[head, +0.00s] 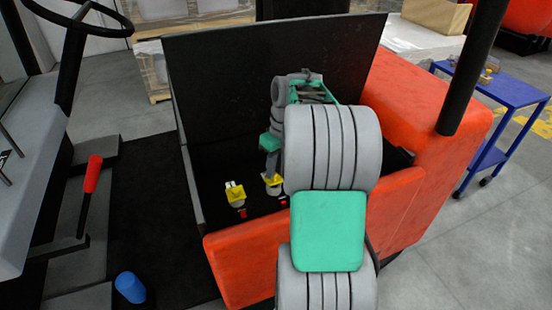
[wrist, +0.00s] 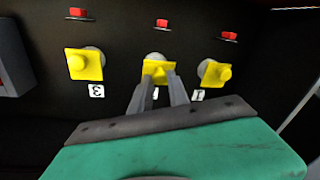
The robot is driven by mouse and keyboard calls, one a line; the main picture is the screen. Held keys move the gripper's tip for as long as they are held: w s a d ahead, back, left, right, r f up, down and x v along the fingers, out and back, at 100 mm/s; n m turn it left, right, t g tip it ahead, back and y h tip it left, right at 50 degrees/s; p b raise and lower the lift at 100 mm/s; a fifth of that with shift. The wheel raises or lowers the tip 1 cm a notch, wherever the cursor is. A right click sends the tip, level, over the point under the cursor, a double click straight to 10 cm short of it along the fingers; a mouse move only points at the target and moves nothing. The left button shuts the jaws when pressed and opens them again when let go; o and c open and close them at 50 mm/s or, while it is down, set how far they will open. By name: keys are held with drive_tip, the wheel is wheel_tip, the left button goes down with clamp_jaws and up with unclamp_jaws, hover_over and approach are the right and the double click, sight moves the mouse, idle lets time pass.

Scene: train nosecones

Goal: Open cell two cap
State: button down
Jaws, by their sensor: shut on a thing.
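My gripper is inside the dark battery compartment of the orange vehicle, with its two grey fingers (wrist: 160,88) shut on the middle yellow cap (wrist: 157,68). The cap sits at a round grey cell neck (wrist: 157,56); I cannot tell whether it is lifted from it. The label below the cap is mostly hidden by the fingers. The left yellow cap (wrist: 84,64) is beside a label "3", and the right yellow cap (wrist: 215,73) beside a label "1". In the head view, my arm partly hides the middle cap (head: 273,184).
Red terminals (wrist: 162,23) stand near the caps. The compartment has an upright black lid (head: 235,60) behind and an orange front wall (head: 240,265). A steering wheel (head: 70,60) and red-handled lever (head: 92,174) are at left; a blue cart (head: 495,95) is at right.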

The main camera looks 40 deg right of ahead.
drive_tip(key=shift+w+r+g+p, duration=0.35)
drive_tip(key=shift+r+g+p, duration=0.15)
drive_tip(key=shift+p, duration=0.6)
drive_tip(key=shift+w+d+f+g+p, duration=0.15)
drive_tip(key=shift+w+f+g+p, duration=0.2)
drive_tip(key=shift+p, duration=0.45)
drive_tip(key=shift+s+y, duration=0.1)
drive_tip(key=shift+y, duration=0.2)
drive_tip(key=c, duration=1.3)
unclamp_jaws()
drive_tip(key=shift+o, duration=0.2)
drive_tip(key=v, duration=0.3)
drive_tip(key=shift+a+r, duration=0.25)
drive_tip(key=s+a+r, duration=0.6)
drive_tip(key=s+r, duration=0.3)
drive_tip(key=s, duration=0.4)
drive_tip(key=shift+r+p, duration=0.35)
drive_tip(key=shift+p, duration=0.05)
